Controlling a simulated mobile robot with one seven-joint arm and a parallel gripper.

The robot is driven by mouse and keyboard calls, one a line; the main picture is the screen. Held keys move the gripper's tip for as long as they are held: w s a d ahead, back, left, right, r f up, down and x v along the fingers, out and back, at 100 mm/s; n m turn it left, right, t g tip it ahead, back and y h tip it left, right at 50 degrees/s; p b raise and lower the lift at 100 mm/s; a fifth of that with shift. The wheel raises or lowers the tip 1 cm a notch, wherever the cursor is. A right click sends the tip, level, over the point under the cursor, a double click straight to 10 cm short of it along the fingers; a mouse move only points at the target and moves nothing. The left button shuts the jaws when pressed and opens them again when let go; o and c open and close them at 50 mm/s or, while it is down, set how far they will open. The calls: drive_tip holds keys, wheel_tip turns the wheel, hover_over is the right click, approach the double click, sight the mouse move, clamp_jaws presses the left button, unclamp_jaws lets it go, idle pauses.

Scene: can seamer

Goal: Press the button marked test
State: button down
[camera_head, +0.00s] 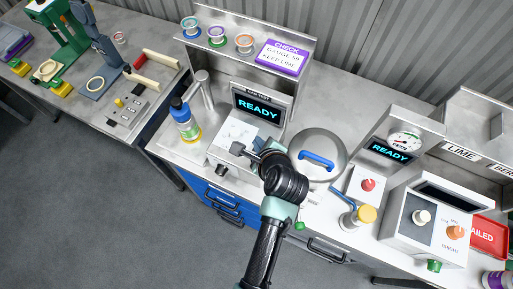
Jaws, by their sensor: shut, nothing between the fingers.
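I cannot read the word test on any button. A machine with a screen reading READY (258,107) stands at the middle of the bench, with small unreadable lettering above the screen. A pale panel (238,130) lies below the screen, partly behind my gripper. My gripper (238,149) is shut and empty, at the near edge of this panel. I cannot tell whether it touches anything. A dark knob (221,170) sits just below left of it. A red button (368,184) is on a white box further right, below a second READY screen (390,151).
A domed lid with a blue handle (317,158) stands right of my arm. A bottle with a blue label (185,121) stands to the left. A pressure gauge (404,141), a yellow-topped lever (366,214) and a knobbed box (437,217) crowd the right.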

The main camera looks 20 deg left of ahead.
wheel_tip(320, 180, down, 6)
drive_tip(key=b, duration=0.6)
drive_tip(key=shift+f, duration=0.25)
drive_tip(key=shift+f+b, duration=0.4)
drive_tip(key=shift+f, duration=0.2)
drive_tip(key=shift+f, duration=0.1)
idle(0.9)
drive_tip(key=shift+f, duration=0.35)
drive_tip(key=shift+f, duration=0.4)
idle(0.6)
idle(0.3)
drive_tip(key=shift+r+p, duration=0.85)
